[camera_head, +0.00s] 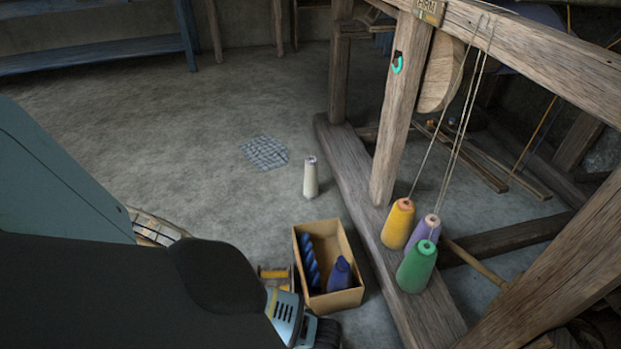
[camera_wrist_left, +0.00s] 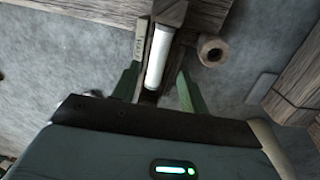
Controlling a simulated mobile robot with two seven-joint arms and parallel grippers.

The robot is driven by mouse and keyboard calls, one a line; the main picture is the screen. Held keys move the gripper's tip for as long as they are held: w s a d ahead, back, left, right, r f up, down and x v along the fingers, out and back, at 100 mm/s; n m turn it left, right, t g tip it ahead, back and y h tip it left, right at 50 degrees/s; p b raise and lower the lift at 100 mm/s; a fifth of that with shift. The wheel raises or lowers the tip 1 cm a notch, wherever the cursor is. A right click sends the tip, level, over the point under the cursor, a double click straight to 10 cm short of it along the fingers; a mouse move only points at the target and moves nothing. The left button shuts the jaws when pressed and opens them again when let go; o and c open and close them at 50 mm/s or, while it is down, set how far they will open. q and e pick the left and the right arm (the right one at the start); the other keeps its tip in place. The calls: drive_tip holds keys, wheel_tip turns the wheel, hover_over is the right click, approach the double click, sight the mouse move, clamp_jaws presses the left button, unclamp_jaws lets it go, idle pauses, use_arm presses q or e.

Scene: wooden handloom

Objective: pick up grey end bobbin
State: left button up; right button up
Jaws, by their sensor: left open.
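In the left wrist view a pale, nearly white cylinder with a grey end, likely the grey end bobbin (camera_wrist_left: 158,58), lies between the fingers of my left gripper (camera_wrist_left: 158,90). The gripper is open, one finger on each side; I cannot tell whether either touches it. In the head view I cannot make out this bobbin or the fingertips; my dark arm covers the lower left. My right gripper is not in view.
A round piece with a hole (camera_wrist_left: 212,50) is right of the bobbin. A pale cone (camera_head: 311,178) stands on the floor. An open box (camera_head: 345,300) holds blue items. Yellow (camera_head: 398,224), purple (camera_head: 425,231) and green (camera_head: 417,267) cones stand on the loom beam (camera_head: 350,185).

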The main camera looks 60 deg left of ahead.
use_arm(q)
drive_tip(key=shift+f, duration=0.2)
drive_tip(key=f+b, duration=0.1)
drive_tip(key=f, duration=0.1)
drive_tip(key=s+f+b, duration=0.1)
drive_tip(key=f+b, duration=0.1)
drive_tip(key=shift+d+f, duration=0.15)
drive_tip(key=shift+f, duration=0.25)
drive_tip(key=shift+r, duration=0.1)
drive_tip(key=shift+c, duration=0.5)
clamp_jaws()
